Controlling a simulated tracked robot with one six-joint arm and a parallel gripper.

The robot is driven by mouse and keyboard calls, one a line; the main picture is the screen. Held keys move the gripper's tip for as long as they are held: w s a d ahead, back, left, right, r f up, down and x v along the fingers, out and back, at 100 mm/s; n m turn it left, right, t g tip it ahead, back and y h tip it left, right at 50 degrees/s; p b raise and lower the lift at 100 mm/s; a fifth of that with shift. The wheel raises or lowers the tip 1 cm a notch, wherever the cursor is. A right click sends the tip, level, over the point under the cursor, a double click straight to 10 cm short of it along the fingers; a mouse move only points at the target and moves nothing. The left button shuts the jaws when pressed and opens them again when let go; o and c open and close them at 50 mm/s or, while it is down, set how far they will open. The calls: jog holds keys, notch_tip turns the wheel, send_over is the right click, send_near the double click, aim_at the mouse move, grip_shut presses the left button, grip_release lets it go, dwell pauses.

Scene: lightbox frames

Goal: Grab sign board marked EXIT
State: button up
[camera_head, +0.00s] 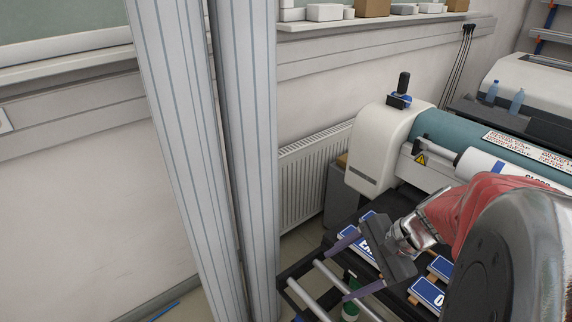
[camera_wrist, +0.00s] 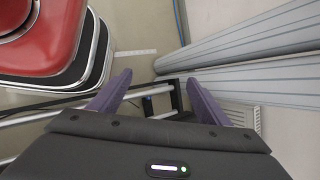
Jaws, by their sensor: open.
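Several blue-and-white sign boards lie on the black rack in the head view. One blue board (camera_head: 364,247) shows lettering that begins with E, but my gripper hides the rest, so I cannot tell whether it reads EXIT. Another board (camera_head: 428,295) shows a letter O and is partly covered by my arm. My gripper (camera_head: 337,275) is open and empty, with its purple fingers above the left part of the rack, in front of the E board. In the wrist view the fingers (camera_wrist: 158,78) are spread apart with no board visible between them.
A large roller machine (camera_head: 378,145) stands behind the rack. Silver rails (camera_head: 308,299) run along the rack's front left. Tall grey columns (camera_head: 205,150) stand left of it, with a radiator (camera_head: 315,170) behind. A red-and-black rounded object (camera_wrist: 60,45) fills the wrist view's upper left.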

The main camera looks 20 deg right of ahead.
jog(key=s+d+f+m+t, duration=0.1)
jog(key=d+m+t, duration=0.2)
jog(key=d+m, duration=0.2)
jog(key=s+d+f+m+t, duration=0.1)
jog(key=d+f+m+t, duration=0.1)
jog(key=d+m, duration=0.3)
jog(key=s+d+f+m+t+h, duration=0.1)
jog(key=d+m+t, duration=0.2)
jog(key=d, duration=0.7)
jog(key=shift+s+d+f+m+t, duration=0.1)
jog(key=shift+m+t, duration=0.1)
jog(key=shift+m, duration=0.4)
jog(key=shift+s+d+f+m+t, duration=0.1)
jog(key=shift+m+t, duration=0.1)
jog(key=shift+m, duration=0.4)
jog(key=shift+w+a, duration=0.1)
jog(key=shift+x, duration=4.2)
jog(key=shift+x, duration=2.6)
jog(key=shift+f, duration=0.2)
jog(key=shift+c, duration=0.3)
